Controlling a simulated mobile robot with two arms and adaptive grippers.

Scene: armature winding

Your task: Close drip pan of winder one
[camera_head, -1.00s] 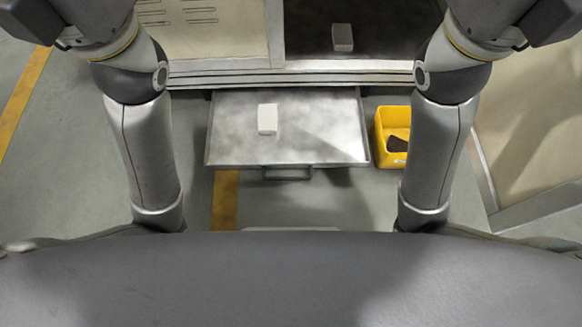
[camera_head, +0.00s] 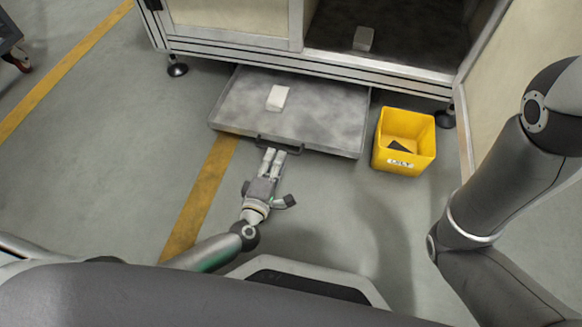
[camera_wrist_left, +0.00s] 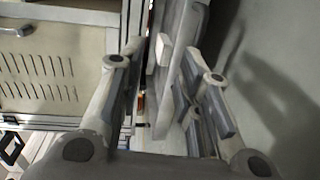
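The drip pan (camera_head: 325,112) is a flat grey metal tray, pulled out from under the winder cabinet (camera_head: 250,42) at floor level. Its dark front handle (camera_head: 281,144) shows at the middle of the front edge. A white block (camera_head: 277,98) lies on the pan. My left gripper (camera_head: 273,156) is just in front of the handle, its fingertips close to it; I cannot tell if they touch. In the left wrist view the two fingers (camera_wrist_left: 160,85) stand apart, with the pan and white block (camera_wrist_left: 163,52) seen beyond them. My right gripper is out of view.
A yellow bin (camera_head: 405,142) with a dark piece inside stands on the floor right of the pan. Another block (camera_head: 363,38) lies inside the open cabinet bay. A cabinet foot (camera_head: 176,68) stands left of the pan. The floor in front is clear.

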